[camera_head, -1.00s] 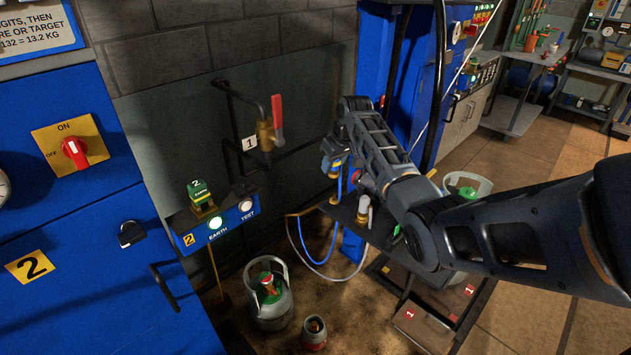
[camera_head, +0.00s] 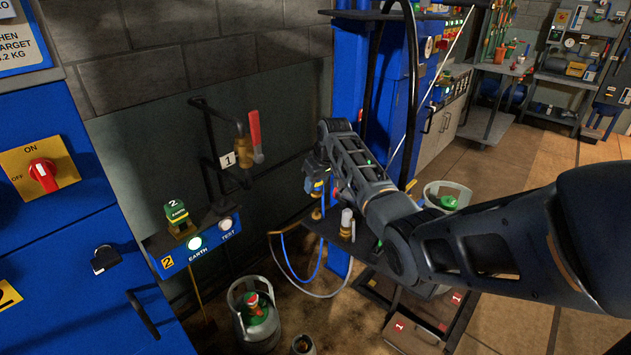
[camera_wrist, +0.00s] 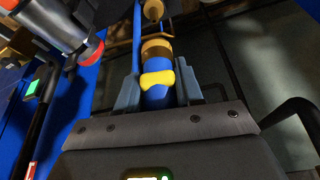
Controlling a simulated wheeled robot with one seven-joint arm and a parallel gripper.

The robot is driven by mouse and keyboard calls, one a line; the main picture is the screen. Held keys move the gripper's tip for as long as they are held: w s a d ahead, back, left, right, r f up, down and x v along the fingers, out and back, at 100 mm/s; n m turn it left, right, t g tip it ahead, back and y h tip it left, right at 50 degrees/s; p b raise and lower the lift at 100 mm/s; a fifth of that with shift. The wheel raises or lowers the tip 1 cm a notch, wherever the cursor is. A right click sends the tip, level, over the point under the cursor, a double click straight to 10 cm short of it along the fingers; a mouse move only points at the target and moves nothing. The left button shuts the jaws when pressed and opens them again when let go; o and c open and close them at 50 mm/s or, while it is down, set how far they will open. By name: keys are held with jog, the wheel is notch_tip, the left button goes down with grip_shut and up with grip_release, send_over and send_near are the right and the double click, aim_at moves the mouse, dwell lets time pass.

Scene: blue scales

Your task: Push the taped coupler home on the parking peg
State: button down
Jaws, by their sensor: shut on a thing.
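The taped coupler (camera_wrist: 157,92) is blue with a yellow tape band and a brass collar at its far end. In the wrist view my gripper (camera_wrist: 158,88) has its grey fingers closed on both sides of it. A brass piece (camera_wrist: 153,10), perhaps the parking peg, lies ahead in line, with a blue length between. I cannot tell whether the coupler sits on it. In the head view my gripper (camera_head: 318,172) is small and dark, with the blue and yellow coupler (camera_head: 317,188) at its tip. My arm hides part of the shelf behind.
A red-handled valve (camera_head: 254,136) is on the wall to the left. An earth box (camera_head: 195,244) with a lit button stands lower left. Gas cylinders (camera_head: 256,318) stand on the floor. A dark shelf (camera_head: 360,246) and hanging hoses (camera_head: 300,270) lie below my gripper.

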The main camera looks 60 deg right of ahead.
aim_at(320, 193)
jog(key=shift+f+b, duration=0.8)
jog(key=shift+f, duration=0.9)
jog(key=shift+p, duration=0.5)
dwell(0.5)
jog(key=shift+f+b, duration=1.35)
jog(key=shift+f, duration=0.7)
jog(key=c, duration=0.6)
grip_release()
jog(key=shift+c, duration=0.2)
jog(key=shift+r, duration=0.1)
jog(key=shift+v, duration=3.9)
